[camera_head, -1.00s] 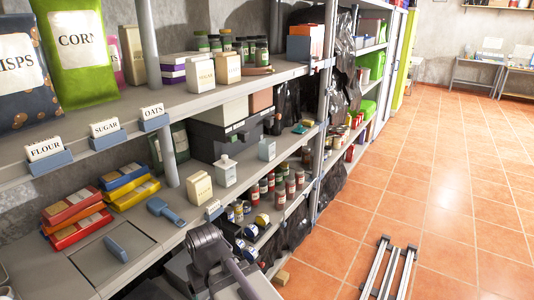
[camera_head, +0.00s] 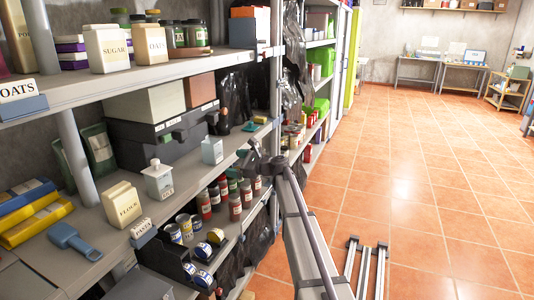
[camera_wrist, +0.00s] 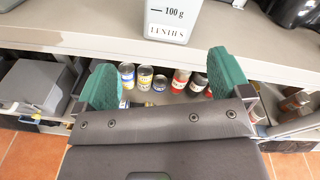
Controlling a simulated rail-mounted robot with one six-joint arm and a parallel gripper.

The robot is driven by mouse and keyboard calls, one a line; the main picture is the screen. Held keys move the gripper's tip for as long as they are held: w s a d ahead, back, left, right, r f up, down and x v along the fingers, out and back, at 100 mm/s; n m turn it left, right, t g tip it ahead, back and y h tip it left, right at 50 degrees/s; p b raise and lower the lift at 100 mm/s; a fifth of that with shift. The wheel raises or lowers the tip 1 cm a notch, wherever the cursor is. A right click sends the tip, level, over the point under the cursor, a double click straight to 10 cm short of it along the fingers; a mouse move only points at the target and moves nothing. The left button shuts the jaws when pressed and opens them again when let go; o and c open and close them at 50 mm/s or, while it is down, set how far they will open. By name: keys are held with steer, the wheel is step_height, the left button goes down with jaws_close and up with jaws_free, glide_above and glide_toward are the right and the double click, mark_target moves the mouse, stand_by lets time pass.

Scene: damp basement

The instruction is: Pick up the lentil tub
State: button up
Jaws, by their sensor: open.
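In the head view my gripper (camera_head: 252,168) is at the shelf's front edge, right of the tub.
Cans (camera_head: 205,205) sit on a rack below the shelf edge. A dark box (camera_head: 150,140) is behind. The upper shelf (camera_head: 130,80) overhangs. Floor at right is mostly clear.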

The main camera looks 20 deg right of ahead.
mark_target(218, 154)
steer(key=w+a+m, duration=0.1)
steer(key=w+a, duration=0.1)
steer(key=w+a+r+m+t, duration=0.1)
steer(key=w+a+m, duration=0.1)
steer(key=w+a, duration=0.1)
steer(key=w+a+r+m, duration=0.1)
steer(key=w+a, duration=0.1)
steer(key=w, duration=0.1)
steer(key=shift+a, duration=0.25)
steer(key=shift+r, duration=0.1)
steer(key=shift+c, duration=0.4)
steer(key=c, duration=0.9)
